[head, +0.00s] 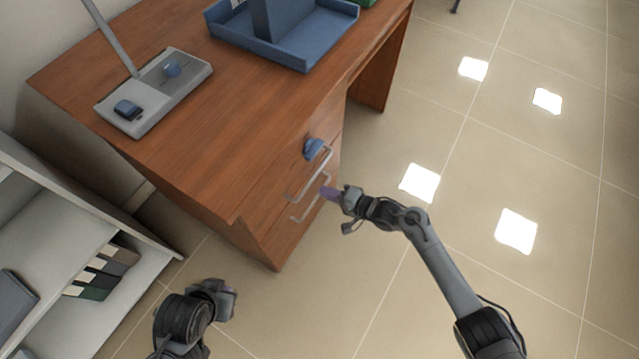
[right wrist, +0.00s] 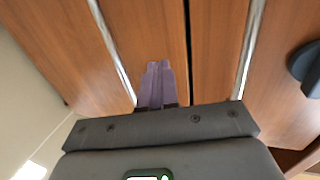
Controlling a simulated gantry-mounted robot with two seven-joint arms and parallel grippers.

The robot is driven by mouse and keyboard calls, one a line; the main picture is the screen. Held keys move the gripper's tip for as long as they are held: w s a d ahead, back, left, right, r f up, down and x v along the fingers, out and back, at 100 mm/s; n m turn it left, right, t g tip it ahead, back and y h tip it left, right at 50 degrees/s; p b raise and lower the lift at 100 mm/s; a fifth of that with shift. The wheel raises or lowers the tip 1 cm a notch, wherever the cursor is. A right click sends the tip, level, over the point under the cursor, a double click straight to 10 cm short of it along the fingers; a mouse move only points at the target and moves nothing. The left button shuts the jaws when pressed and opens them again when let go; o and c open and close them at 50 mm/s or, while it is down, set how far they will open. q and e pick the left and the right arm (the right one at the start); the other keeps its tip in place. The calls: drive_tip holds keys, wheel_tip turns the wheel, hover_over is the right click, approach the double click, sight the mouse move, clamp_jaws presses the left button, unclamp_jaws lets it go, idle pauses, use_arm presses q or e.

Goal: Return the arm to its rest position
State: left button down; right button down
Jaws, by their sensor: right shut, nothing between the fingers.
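My right gripper (head: 329,193) is in front of the wooden desk's drawer fronts, close to the lower metal handle (head: 309,199). Its purple fingers (right wrist: 157,84) are shut together with nothing between them. In the right wrist view they point at a drawer front between two metal handles; whether they touch it I cannot tell. My left gripper (head: 224,292) is low in the head view, left of centre, over the floor. Its fingers are too unclear to tell whether they are open.
The wooden desk (head: 190,170) has an upper handle (head: 308,172) and a blue knob (head: 314,148) on its drawer side. A lamp base (head: 160,95) and a blue tray (head: 300,55) stand on top. An open shelf (head: 120,270) is at left. Tiled floor at right is clear.

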drive_tip(key=p+v, duration=0.5)
drive_tip(key=v, duration=0.5)
drive_tip(key=s+a+m+p, duration=0.1)
drive_tip(key=s+a+p, duration=0.2)
drive_tip(key=s+p, duration=0.5)
drive_tip(key=s+a+r+m+p, duration=0.1)
drive_tip(key=s+a+r+p, duration=0.2)
drive_tip(key=s+r, duration=0.45)
drive_tip(key=s+d+r+n+h+p, duration=0.2)
drive_tip(key=d+r+h+p, duration=0.25)
drive_tip(key=r, duration=0.45)
drive_tip(key=s+d+r+n+h+p, duration=0.1)
drive_tip(key=d+r+n+h+p, duration=0.1)
drive_tip(key=d+r+h+p, duration=0.5)
drive_tip(key=s+d+r+n+g+b, duration=0.4)
drive_tip(key=s+d+r+n, duration=0.2)
drive_tip(key=s+r, duration=0.1)
wheel_tip(320, 180, up, 38)
drive_tip(key=p, duration=3.8)
drive_tip(key=shift+h, duration=0.35)
